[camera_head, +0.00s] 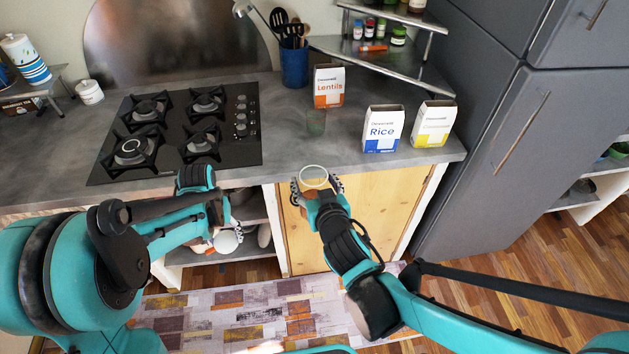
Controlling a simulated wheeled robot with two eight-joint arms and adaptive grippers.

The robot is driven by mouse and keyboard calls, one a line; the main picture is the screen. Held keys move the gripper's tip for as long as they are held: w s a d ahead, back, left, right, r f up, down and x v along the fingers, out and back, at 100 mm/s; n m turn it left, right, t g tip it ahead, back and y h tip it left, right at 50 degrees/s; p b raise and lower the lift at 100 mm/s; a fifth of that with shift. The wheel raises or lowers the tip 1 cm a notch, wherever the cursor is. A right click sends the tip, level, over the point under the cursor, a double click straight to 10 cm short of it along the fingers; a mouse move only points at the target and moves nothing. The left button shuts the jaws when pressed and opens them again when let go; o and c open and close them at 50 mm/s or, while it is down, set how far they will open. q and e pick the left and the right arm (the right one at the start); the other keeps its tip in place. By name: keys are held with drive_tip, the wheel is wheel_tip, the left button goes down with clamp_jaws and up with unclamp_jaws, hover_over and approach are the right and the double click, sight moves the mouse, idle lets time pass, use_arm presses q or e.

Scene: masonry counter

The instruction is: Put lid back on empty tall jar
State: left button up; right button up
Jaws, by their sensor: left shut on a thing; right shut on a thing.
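My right gripper (316,188) is shut on a round thing with a pale rim, which looks like the open mouth of a clear jar (313,168). It is in front of the counter's front edge, seen from above, and its lower part is hidden by the gripper. My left gripper (226,226) is low in front of the open shelves, left of the right one. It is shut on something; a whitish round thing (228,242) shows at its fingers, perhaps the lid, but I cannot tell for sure. The two grippers are apart.
The Rice box (383,130) and a yellow-white box (433,124) stand right. A black hob (180,132) lies left.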

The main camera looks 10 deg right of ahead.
use_arm(q)
drive_tip(key=w+d+r, duration=0.6)
drive_tip(key=d+r, duration=0.1)
drive_tip(key=r, duration=0.1)
wheel_tip(320, 180, up, 22)
drive_tip(key=m, duration=0.3)
hover_over(314, 170)
drive_tip(key=shift+w, duration=0.1)
drive_tip(key=shift+f, duration=1.95)
drive_tip(key=shift+f, duration=0.15)
drive_tip(key=shift+f, duration=0.75)
drive_tip(key=shift+f, duration=0.5)
